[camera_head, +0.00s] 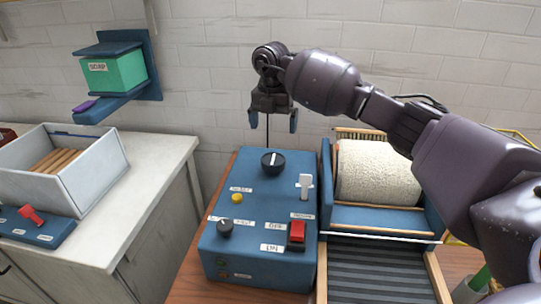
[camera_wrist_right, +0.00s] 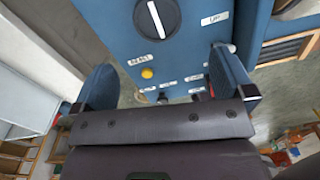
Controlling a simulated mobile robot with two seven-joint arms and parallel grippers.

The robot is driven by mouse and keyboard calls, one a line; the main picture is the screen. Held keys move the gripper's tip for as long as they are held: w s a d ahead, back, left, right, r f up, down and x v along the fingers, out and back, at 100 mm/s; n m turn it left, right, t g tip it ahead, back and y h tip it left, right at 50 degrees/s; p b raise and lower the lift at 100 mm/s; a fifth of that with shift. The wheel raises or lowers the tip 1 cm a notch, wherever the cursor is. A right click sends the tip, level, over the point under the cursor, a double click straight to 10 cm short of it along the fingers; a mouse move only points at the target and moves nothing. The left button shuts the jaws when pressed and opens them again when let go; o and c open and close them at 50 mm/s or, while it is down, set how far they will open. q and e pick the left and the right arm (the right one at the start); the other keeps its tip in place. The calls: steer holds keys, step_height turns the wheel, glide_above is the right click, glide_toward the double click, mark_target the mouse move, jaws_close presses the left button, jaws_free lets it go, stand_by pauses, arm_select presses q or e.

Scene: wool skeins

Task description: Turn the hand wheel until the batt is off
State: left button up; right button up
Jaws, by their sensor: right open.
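The cream batt (camera_head: 375,173) lies around a drum in the blue carding machine (camera_head: 385,217), right of the middle in the head view. No clear hand wheel shows; my right arm hides part of the machine's right side. My right gripper (camera_head: 273,121) points down, open and empty, above the far end of the blue control box (camera_head: 225,248). In the right wrist view its two blue fingers (camera_wrist_right: 165,85) stand apart over the box, with a large black dial (camera_wrist_right: 157,18) beyond them. My left gripper is not in view.
The control box carries a black dial (camera_head: 273,163), a smaller black knob (camera_head: 225,228), a yellow button (camera_head: 237,198), a white lever (camera_head: 305,185) and a red switch (camera_head: 297,231). A pale bin (camera_head: 95,190) stands on the left counter. A green box (camera_head: 115,72) sits on a wall shelf.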

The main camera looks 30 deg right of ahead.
mark_target(273, 158)
step_height(273, 158, down, 11)
steer(key=shift+b, duration=0.6)
steer(key=c, duration=0.9)
